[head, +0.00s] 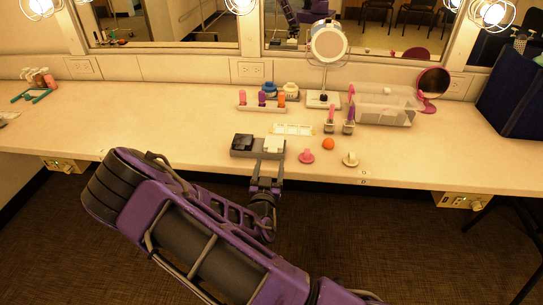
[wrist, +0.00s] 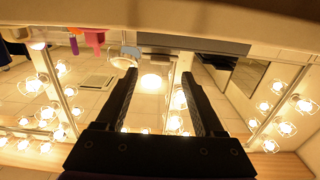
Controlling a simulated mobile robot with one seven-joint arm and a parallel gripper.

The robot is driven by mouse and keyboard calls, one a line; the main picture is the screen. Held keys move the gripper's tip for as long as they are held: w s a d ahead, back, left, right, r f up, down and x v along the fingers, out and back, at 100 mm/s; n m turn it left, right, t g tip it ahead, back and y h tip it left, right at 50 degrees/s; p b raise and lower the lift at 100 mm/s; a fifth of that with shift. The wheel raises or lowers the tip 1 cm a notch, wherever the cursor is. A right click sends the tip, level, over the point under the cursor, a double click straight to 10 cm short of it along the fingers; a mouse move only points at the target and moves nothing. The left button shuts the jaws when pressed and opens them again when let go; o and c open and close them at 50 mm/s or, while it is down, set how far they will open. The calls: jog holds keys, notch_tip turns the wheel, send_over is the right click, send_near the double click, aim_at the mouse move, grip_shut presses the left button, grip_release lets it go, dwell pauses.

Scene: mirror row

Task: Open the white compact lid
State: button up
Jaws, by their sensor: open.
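The white compact (head: 274,144) sits at the right end of a grey holder (head: 240,153) near the counter's front edge in the head view. Its top looks flat, with the lid down. A black compact (head: 243,141) sits beside it at the left end. My gripper (head: 266,176) is at the counter's front edge, just in front of and below the white compact. In the wrist view my gripper (wrist: 158,76) is open, with nothing between its two fingers. A grey bar (wrist: 205,45), likely the holder, lies beyond the fingertips. I cannot make out the white lid there.
A pink knob (head: 307,156), an orange ball (head: 328,144) and a cream knob (head: 350,159) stand right of the holder. A white palette (head: 293,129) lies behind. A round mirror (head: 328,45) and a clear bin (head: 385,105) stand farther back. The left counter is mostly clear.

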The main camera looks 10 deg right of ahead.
aim_at(272, 152)
jog(key=shift+x, duration=2.35)
grip_shut()
